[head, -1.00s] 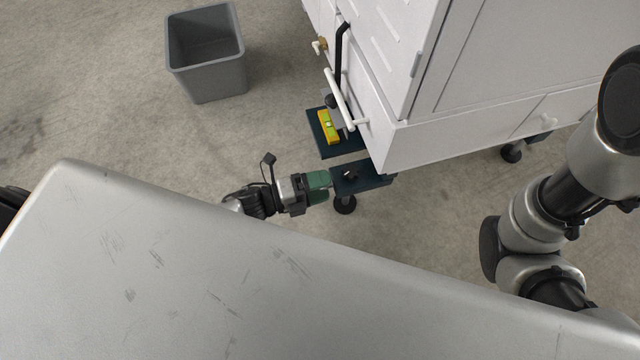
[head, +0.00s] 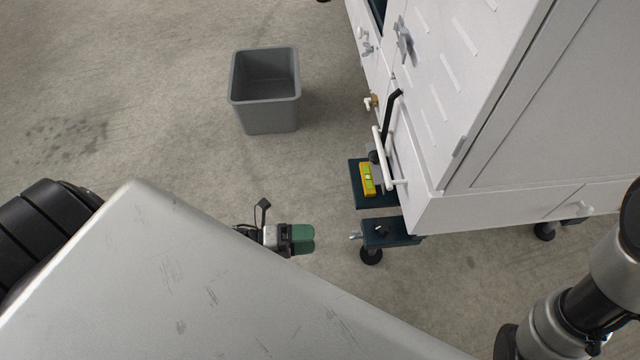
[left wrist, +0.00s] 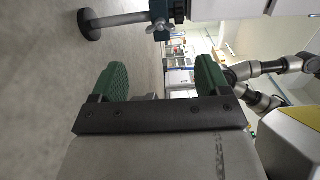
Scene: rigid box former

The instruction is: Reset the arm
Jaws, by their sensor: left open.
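My left gripper (head: 301,238) shows in the head view just past the edge of my grey body. Its green fingers point right, toward the machine's foot, with a gap of bare floor between. In the left wrist view the two green fingers of the left gripper (left wrist: 160,82) stand wide apart with nothing between them. My right arm shows at the lower right of the head view, but its gripper is not in view.
A white machine (head: 520,130) fills the right. Near its corner are a dark foot bracket (head: 400,235) and a yellow level (head: 367,180) on a dark plate (head: 378,202). A grey bin (head: 268,110) stands on open floor.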

